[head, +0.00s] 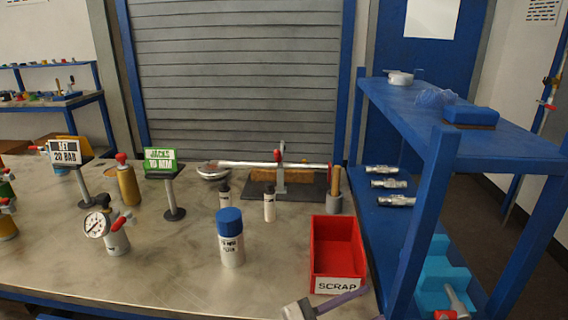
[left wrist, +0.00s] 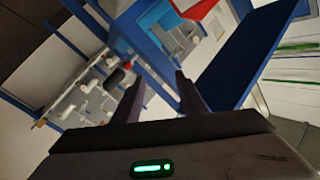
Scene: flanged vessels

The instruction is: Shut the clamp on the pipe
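The pipe (head: 245,164) lies level across the back of the bench, in front of the grey shutter. The clamp (head: 281,180) is a pale upright bracket at the pipe, with a red-tipped lever standing up. Whether its jaw is open or shut is too small to tell. In the left wrist view my left gripper (left wrist: 157,90) shows two dark fingers apart, with nothing between them. It is not at the clamp. The clamp and pipe are not recognisable in the left wrist view.
A red scrap bin (head: 337,247) stands at the bench's right front, beside a blue shelf (head: 440,140). A blue-capped bottle (head: 230,240), small bottles and a wooden-handled tool (head: 335,190) stand before the pipe.

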